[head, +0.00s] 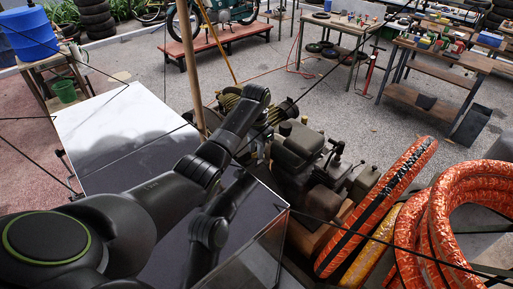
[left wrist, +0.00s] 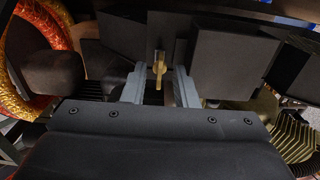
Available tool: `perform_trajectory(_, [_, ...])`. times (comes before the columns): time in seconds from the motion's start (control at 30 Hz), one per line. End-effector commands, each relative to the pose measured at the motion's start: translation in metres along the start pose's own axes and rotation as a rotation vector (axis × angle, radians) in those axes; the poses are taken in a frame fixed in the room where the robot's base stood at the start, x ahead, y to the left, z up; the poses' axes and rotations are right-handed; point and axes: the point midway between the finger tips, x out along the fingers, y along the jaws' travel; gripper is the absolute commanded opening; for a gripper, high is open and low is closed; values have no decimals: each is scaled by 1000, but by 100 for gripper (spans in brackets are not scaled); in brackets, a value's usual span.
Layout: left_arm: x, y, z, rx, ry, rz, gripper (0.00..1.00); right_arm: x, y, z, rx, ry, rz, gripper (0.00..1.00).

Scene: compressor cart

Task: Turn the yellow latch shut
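The yellow latch (left wrist: 159,68) shows in the left wrist view as a small upright yellow piece in front of dark boxy machine parts. My left gripper (left wrist: 160,84) is open, with its two grey fingers on either side of the latch. A gap shows on both sides, and I see no clear contact. In the head view my left arm reaches over the dark glossy panel to the compressor machine (head: 302,150). I cannot make out the latch there. My right gripper is not in view.
Dark block-shaped parts (left wrist: 232,62) stand close beside the fingers, and metal fins (left wrist: 296,135) lie at the lower right. Orange wrapped hose coils (head: 440,225) stand right of the machine. A wooden pole (head: 190,65) rises behind my arm. Workbenches stand farther back on open paving.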

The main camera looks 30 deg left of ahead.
Motion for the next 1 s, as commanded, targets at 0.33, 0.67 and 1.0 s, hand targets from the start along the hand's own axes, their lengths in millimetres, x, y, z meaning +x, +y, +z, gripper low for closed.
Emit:
perform_trajectory(0.33, [0,0,0,0,0,0,0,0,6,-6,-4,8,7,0])
perform_trajectory(0.67, [0,0,0,-16,0,1,0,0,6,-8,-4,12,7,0])
perform_trajectory(1.0, [1,0,0,-193,-1,2,0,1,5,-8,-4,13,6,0])
